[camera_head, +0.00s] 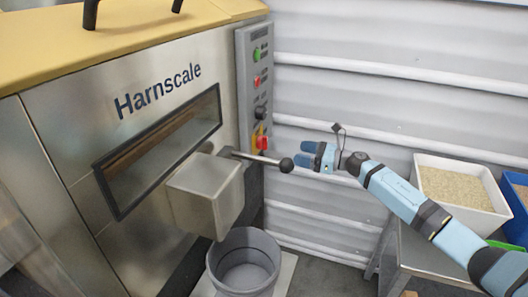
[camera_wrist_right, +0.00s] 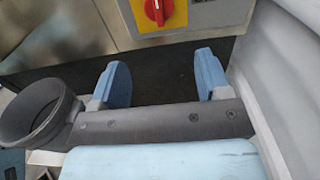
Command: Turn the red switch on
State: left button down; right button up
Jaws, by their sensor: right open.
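The red switch (camera_head: 263,143) is a rotary knob on a yellow plate, low on the grey control panel of the hopper. It also shows at the top of the right wrist view (camera_wrist_right: 157,10), beyond my fingertips. My right gripper (camera_head: 318,156) is to the right of the switch and a little lower in the head view, apart from it. In the right wrist view its two blue fingers (camera_wrist_right: 158,75) are spread with nothing between them. My left gripper is not in view.
A lever with a black ball (camera_head: 286,165) sticks out just below the switch, close to my right gripper. A grey bucket (camera_head: 243,262) stands under the metal chute (camera_head: 205,194). A white bin of grain (camera_head: 462,193) is at the right. A ribbed wall (camera_head: 400,65) stands behind.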

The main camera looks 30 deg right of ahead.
aim_at(267, 146)
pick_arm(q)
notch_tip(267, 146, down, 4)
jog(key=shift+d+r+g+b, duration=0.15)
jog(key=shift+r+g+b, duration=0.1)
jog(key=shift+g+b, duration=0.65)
pick_arm(e)
jog(key=x, duration=1.2)
jog(key=shift+w+a, duration=0.25)
jog(key=shift+w, duration=0.05)
jog(key=shift+c, duration=0.5)
jog(key=c, duration=0.8)
